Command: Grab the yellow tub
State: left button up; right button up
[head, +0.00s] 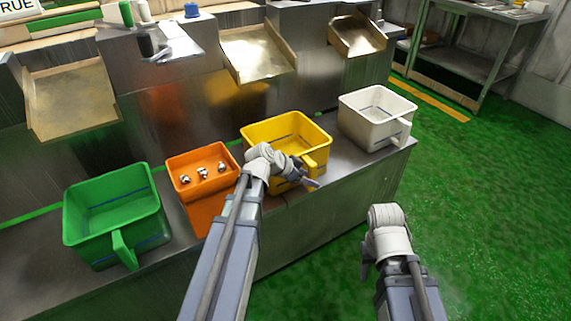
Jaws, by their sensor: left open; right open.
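The yellow tub (258,131) stands upright on the metal bench, between the orange tub and the white tub. Its handle (311,161) is on the near right side. My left gripper (314,184) is open, in front of the tub just below the handle. My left wrist covers part of the tub's front wall. I cannot tell whether the fingers touch the handle. My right gripper (366,262) is open and empty, over the green floor in front of the bench, apart from the tub.
An orange tub (207,212) holding three small metal parts and a green tub (98,238) stand to the left. A white tub (365,131) stands at the bench's right end. Metal chutes (258,55) are behind. The green floor (480,210) at right is clear.

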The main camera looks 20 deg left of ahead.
pick_arm(q)
jog(key=b+x, duration=0.2)
jog(key=x, duration=0.1)
jog(key=b+x, duration=0.1)
jog(key=x, duration=0.1)
jog(key=shift+w+r, duration=0.2)
jog(key=shift+w, duration=0.25)
grip_shut()
dwell(1.1)
